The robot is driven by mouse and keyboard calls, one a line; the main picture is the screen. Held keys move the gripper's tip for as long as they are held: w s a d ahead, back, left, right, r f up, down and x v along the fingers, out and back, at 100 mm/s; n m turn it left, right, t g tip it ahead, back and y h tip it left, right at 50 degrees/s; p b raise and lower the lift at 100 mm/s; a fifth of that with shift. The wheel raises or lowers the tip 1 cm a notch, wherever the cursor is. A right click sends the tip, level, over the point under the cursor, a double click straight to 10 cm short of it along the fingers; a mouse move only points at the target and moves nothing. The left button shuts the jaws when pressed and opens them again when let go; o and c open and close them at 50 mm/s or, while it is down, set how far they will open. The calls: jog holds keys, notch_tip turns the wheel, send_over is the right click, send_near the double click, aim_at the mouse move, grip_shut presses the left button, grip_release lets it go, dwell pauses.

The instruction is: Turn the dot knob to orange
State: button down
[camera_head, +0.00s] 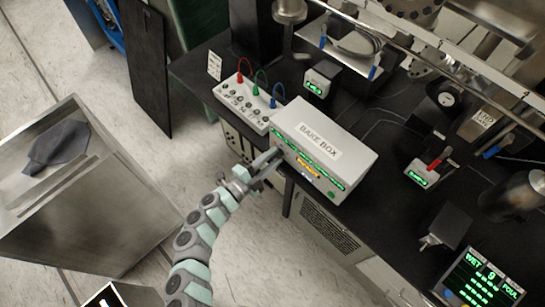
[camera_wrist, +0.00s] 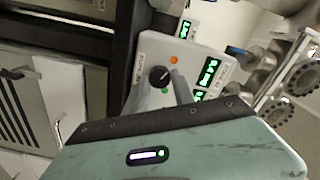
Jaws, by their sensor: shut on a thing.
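The dot knob (camera_wrist: 158,76) is a round black knob with a pale pointer line on the front of a white box. In the wrist view an orange dot (camera_wrist: 174,59) sits above and right of it, and a green dot (camera_wrist: 165,90) below it. The pale line points roughly up and right; its exact setting is hard to tell. My gripper (camera_head: 272,158) reaches the left end of the white BAKE BOX (camera_head: 318,138) front in the head view and hides the knob there. In the wrist view a grey finger (camera_wrist: 181,88) lies against the knob; my gripper is shut on it.
Green displays (camera_wrist: 207,72) stand beside the knob. A white panel with red, green and blue cables (camera_head: 247,105) stands left of the box on the black bench. A metal cabinet (camera_head: 100,220) stands at the left, with open floor between.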

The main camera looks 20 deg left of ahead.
jog(key=shift+f, duration=0.1)
jog(key=c, duration=1.1)
grip_release()
jog(key=shift+o, duration=0.2)
jog(key=v, duration=1.1)
jog(key=shift+w, duration=0.15)
